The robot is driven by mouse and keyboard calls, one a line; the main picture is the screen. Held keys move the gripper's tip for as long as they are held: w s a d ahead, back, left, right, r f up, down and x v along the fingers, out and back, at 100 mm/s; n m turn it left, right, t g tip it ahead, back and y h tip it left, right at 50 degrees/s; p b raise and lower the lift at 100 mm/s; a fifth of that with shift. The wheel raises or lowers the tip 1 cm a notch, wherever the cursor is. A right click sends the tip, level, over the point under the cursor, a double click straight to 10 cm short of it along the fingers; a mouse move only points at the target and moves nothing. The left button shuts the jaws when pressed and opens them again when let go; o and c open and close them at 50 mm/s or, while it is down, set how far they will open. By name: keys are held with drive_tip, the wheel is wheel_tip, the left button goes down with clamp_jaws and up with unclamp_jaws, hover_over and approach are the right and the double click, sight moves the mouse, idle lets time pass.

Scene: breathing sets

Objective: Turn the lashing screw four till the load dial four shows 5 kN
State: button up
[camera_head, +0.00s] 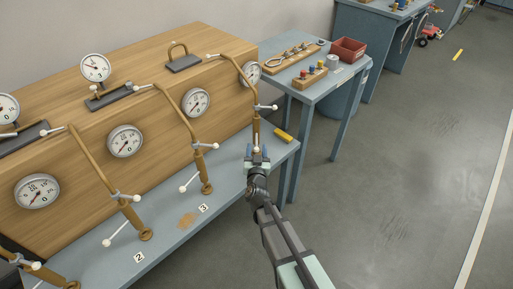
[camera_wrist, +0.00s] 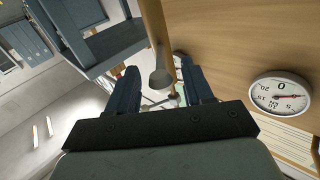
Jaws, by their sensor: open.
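Lashing screw four (camera_head: 256,129) is the brass-coloured upright at the far right end of the bench, with a white-tipped cross handle (camera_head: 268,107) near its top. Load dial four (camera_head: 251,73) is a round white gauge on the wooden block behind it, partly covered by the bent rod; I cannot read its needle. My gripper (camera_head: 257,151) is open at the foot of screw four. A gauge (camera_wrist: 281,95) shows at right there; I cannot tell which.
Screw three (camera_head: 206,187) and screw two (camera_head: 144,233) stand to the left, with their dials (camera_head: 196,102) (camera_head: 125,141) behind. A yellow block (camera_head: 284,135) lies right of screw four. A side table with a red bin (camera_head: 347,50) stands beyond.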

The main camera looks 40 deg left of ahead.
drive_tip(key=shift+x, duration=0.8)
drive_tip(key=shift+c, duration=0.5)
clamp_jaws()
